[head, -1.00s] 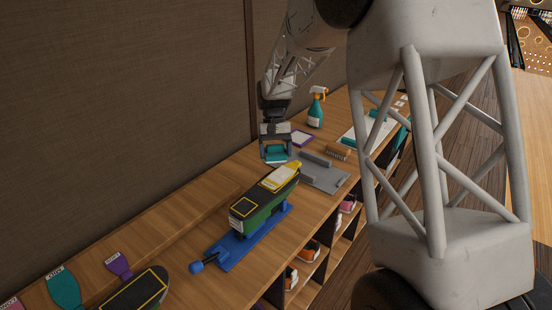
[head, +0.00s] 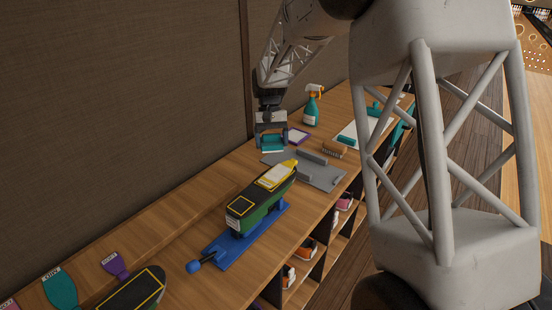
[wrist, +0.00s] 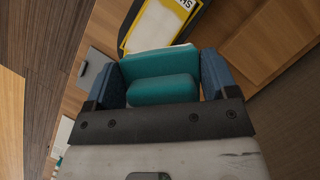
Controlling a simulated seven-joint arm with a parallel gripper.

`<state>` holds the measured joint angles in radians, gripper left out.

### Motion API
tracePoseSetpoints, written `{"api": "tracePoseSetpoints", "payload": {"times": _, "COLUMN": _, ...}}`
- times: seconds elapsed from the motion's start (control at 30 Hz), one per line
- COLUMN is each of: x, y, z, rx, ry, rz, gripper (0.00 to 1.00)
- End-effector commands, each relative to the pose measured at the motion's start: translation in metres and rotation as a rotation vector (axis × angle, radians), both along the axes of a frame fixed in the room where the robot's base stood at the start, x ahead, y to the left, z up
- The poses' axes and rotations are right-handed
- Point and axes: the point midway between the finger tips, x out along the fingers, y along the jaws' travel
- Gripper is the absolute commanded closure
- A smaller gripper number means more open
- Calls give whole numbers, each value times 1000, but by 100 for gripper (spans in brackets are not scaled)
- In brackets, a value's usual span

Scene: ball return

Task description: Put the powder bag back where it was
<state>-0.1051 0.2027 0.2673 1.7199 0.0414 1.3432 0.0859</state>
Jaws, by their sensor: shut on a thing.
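My gripper (head: 271,138) is shut on a teal block-like thing (head: 272,146) with a pale lower edge. It is beside the wall, just left of the grey plate, at or a little above the wooden counter; I cannot tell whether they touch. In the wrist view the teal thing (wrist: 160,64) lies between the two blue-grey fingers, with a rounded teal part (wrist: 162,90) nearer me. No label shows on it, so I cannot tell for sure that it is the powder bag.
The grey plate (head: 328,176) lies to the right, with a brush (head: 333,152) behind it. A black-and-green object (head: 256,202) on a blue stand (head: 232,247) is nearer. Bare counter lies along the wall.

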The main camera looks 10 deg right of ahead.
Motion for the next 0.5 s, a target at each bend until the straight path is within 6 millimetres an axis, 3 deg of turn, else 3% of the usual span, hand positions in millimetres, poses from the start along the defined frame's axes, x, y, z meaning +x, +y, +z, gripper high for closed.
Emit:
{"api": "tracePoseSetpoints", "payload": {"times": 0.27, "x": 7, "y": -2, "z": -5, "rx": 0, "ry": 1, "rz": -53, "gripper": 40}}
{"api": "tracePoseSetpoints", "payload": {"times": 0.5, "x": 29, "y": -8, "z": -18, "rx": 1, "ry": 1, "rz": -232, "gripper": 40}}
